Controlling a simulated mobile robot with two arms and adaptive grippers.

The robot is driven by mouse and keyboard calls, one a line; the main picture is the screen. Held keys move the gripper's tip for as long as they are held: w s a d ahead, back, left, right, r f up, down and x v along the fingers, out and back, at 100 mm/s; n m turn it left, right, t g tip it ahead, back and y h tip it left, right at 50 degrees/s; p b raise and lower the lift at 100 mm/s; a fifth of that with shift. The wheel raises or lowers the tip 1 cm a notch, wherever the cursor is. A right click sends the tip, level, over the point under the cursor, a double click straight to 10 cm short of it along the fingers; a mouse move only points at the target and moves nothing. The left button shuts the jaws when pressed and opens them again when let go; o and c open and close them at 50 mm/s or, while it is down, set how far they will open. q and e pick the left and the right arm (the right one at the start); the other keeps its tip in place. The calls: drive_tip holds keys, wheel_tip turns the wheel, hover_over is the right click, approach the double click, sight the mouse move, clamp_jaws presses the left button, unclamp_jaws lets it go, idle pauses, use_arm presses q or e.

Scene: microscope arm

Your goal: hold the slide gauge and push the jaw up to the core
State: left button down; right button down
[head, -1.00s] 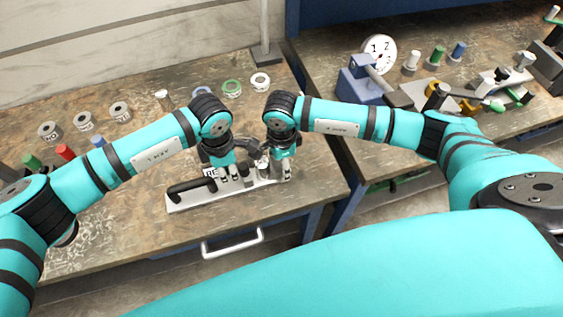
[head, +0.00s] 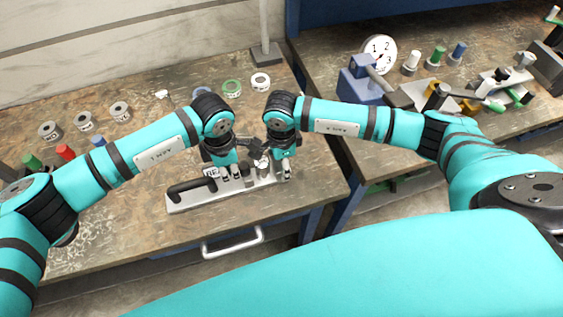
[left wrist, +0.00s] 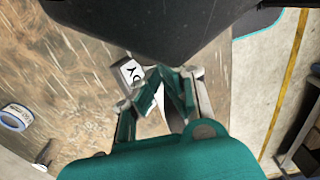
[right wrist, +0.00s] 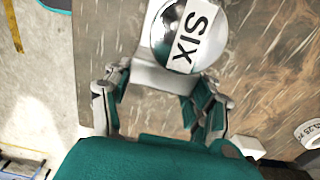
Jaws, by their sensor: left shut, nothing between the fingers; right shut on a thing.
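The slide gauge is a pale metal bar (head: 200,200) with a black handle (head: 190,188) at its left end, lying on the left bench. A round metal piece labelled SIX (right wrist: 183,40), perhaps the core, sits at its right end. My right gripper (head: 287,171) is shut on the gauge's right end; in the right wrist view its fingers (right wrist: 155,95) stand either side of the pale metal. My left gripper (head: 232,174) is shut and empty, low over the bar's middle. Its fingertips (left wrist: 170,78) meet in the left wrist view. The jaw is largely hidden between the grippers.
Several labelled rings (head: 84,121) lie behind the gauge on the left bench. Coloured pegs (head: 65,152) stand at far left. A dial device (head: 378,54) and fixtures stand on the right bench, across a gap. The bench's front edge with a drawer handle (head: 232,243) is close.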

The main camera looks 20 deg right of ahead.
sight(233, 183)
use_arm(q)
drive_tip(key=shift+s+d+r, duration=0.1)
drive_tip(key=shift+s+d, duration=0.05)
drive_tip(key=shift+d, duration=0.95)
use_arm(e)
drive_tip(key=shift+a, duration=0.15)
use_arm(q)
drive_tip(key=shift+d, duration=0.1)
drive_tip(key=shift+a, duration=1.15)
wheel_tip(233, 183, up, 7)
drive_tip(key=shift+a, duration=0.1)
use_arm(e)
drive_tip(key=shift+c, duration=1.7)
unclamp_jaws()
